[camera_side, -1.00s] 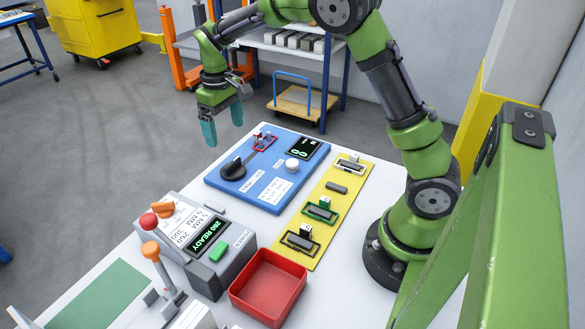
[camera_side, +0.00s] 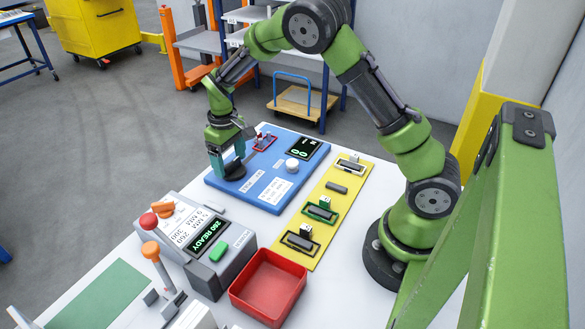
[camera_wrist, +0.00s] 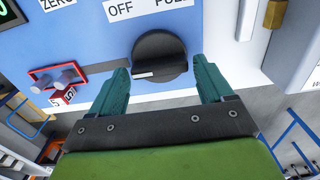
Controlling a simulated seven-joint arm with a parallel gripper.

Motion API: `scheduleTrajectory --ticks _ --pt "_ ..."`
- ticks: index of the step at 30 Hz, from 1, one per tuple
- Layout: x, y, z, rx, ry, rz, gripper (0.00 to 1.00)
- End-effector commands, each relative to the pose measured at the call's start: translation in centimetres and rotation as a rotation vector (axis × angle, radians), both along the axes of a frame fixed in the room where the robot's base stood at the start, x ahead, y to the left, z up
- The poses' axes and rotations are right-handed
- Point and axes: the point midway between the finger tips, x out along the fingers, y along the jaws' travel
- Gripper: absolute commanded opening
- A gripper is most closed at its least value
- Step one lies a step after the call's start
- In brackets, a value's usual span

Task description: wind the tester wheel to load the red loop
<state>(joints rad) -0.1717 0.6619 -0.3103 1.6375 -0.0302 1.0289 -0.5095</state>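The tester is a blue board (camera_side: 268,187) on the white table. Its black round wheel (camera_side: 234,172) is partly hidden by my gripper (camera_side: 228,163) in the side view. In the wrist view the wheel (camera_wrist: 160,58), with a pale mark on it, lies between the two teal fingertips of my gripper (camera_wrist: 158,66). The fingers are apart, with blue showing between the wheel and each finger; I cannot tell their exact height over it. The red loop (camera_side: 264,141) sits around posts at the board's far end; it also shows at the left of the wrist view (camera_wrist: 56,78).
A small display (camera_side: 303,149) and a white knob (camera_side: 292,165) are on the board. A yellow strip (camera_side: 330,205) with several loops lies to its right. A grey machine (camera_side: 203,245) reading "READY" and a red tray (camera_side: 268,287) stand nearer the camera.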

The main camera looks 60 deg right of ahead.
Motion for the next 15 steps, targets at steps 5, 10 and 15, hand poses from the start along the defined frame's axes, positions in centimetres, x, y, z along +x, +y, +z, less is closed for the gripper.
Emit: scheduleTrajectory --ticks 5,10,15 --pt "0.01 0.00 0.04 0.000 0.000 0.000 0.52" --pt "0.01 -0.01 0.05 0.000 0.000 -0.001 0.35" --pt "0.01 -0.03 0.07 0.000 0.000 -0.020 0.35"
